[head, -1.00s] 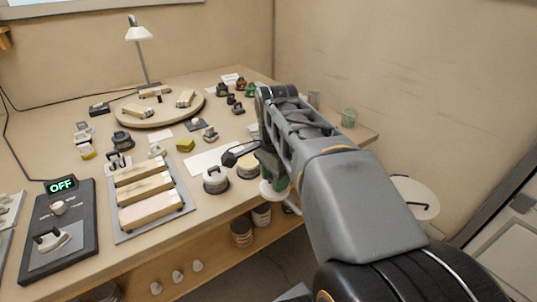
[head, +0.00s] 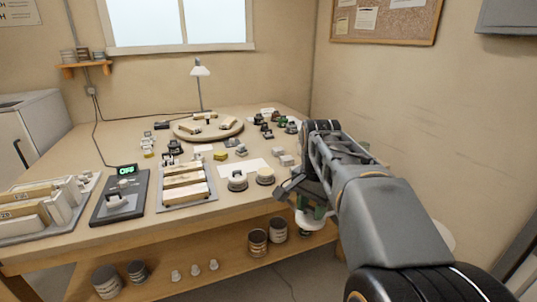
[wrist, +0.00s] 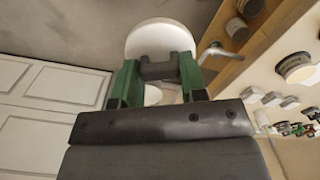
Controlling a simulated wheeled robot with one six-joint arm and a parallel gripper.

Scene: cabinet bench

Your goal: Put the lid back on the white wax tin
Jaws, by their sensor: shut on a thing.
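My gripper (head: 313,208) is shut on the dark handle of a white round lid (head: 308,222). In the wrist view, the green fingers (wrist: 158,70) pinch that handle, with the lid's white disc (wrist: 160,36) beyond it. The lid hangs in the air off the bench's front edge, right of the tins. A round tin with a cream top and no handle (head: 265,177) stands near the front edge; it looks open. Left of it stands a tin with a white, handled lid (head: 237,181). I cannot tell for sure which is the white wax tin.
A tray of wooden blocks (head: 186,205) and a dark device reading OFF (head: 118,206) lie left of the tins. A white sheet (head: 230,169) lies behind them. Several small items stand at the back right. The lower shelf (head: 215,250) holds cans and small white pieces.

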